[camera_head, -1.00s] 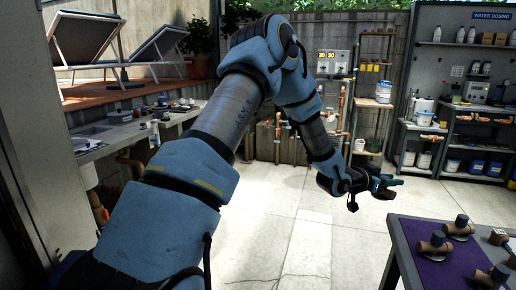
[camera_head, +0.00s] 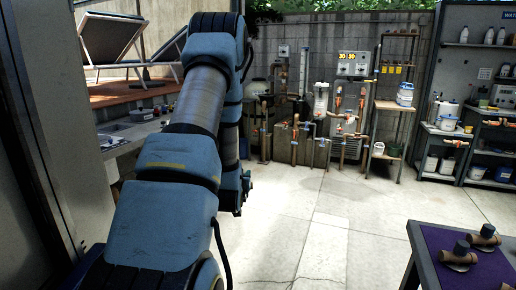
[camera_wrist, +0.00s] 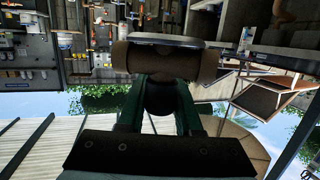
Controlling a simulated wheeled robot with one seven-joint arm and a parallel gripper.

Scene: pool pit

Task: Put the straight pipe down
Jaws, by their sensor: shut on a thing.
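A brown cylindrical pipe piece (camera_wrist: 196,63) lies crosswise at the fingertips of my gripper (camera_wrist: 160,90) in the wrist view. The gripper's dark green fingers are shut on it, and a dark round part shows between them. A flat grey edge crosses over the top of the piece. In the head view my gripper is mostly hidden behind my own arm, and only a small part of the hand shows low beside the forearm. The held piece cannot be made out there. The wrist picture is upside down, with sky and trees low in it.
A table with a purple mat (camera_head: 451,240) stands at the lower right, bearing brown fittings (camera_head: 486,236) with dark caps. A counter with a sink (camera_head: 112,141) is at the left. Plumbing (camera_head: 322,130) lines the back wall, with shelves (camera_head: 441,130) to its right. The middle floor is clear.

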